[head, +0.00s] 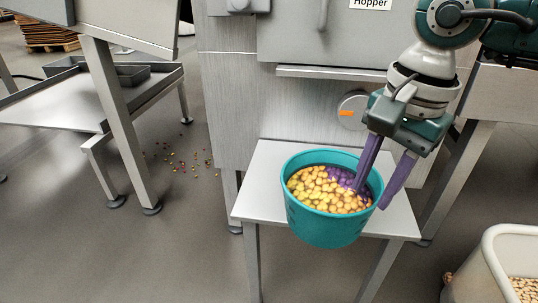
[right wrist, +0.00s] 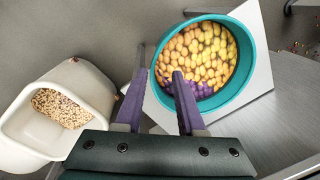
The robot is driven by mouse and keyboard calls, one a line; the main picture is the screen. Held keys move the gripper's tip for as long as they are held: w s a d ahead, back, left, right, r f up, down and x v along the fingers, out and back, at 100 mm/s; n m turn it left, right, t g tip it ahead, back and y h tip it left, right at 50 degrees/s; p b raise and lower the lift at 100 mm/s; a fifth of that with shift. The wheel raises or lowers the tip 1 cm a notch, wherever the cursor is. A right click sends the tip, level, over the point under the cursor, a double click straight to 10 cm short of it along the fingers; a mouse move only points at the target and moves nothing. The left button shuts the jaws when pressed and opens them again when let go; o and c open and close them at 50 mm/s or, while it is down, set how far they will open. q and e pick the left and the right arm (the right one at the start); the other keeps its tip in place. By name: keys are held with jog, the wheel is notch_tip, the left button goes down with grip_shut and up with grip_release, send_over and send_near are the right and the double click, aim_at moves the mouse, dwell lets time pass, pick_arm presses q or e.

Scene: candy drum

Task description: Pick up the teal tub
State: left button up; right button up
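The teal tub (head: 322,228) stands on a small grey table (head: 270,165) and is filled with yellow-orange and some purple candies (head: 325,190). It also shows in the right wrist view (right wrist: 252,85). My right gripper (head: 372,198) points down at the tub's right rim, its purple fingers apart. One finger reaches over the candies inside the rim and the other is outside the wall. The rim lies between them, with a visible gap. In the right wrist view the gripper (right wrist: 160,65) also looks open. My left gripper is not in view.
A cream bin (head: 495,262) with pale pieces is at the lower right. Loose candies (head: 180,160) lie on the floor at left, beside a metal stand (head: 120,125).

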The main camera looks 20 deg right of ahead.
aim_at(371, 201)
jog(key=f+b, duration=0.1)
jog(key=f, duration=0.2)
jog(key=f+b, duration=0.1)
jog(key=shift+w+d+f+b, duration=0.2)
jog(key=shift+d+f+b, duration=0.05)
jog(key=shift+d+b, duration=0.05)
jog(key=f+b, duration=0.2)
jog(key=f, duration=0.1)
jog(key=f+b, duration=0.1)
jog(key=f, duration=0.1)
jog(key=shift+w+a+f+b, duration=0.1)
jog(key=shift+w+f+b, duration=0.15)
jog(key=shift+b, duration=0.15)
jog(key=shift+r, duration=0.1)
grip_shut()
jog(key=shift+w+r, duration=0.1)
dwell(0.5)
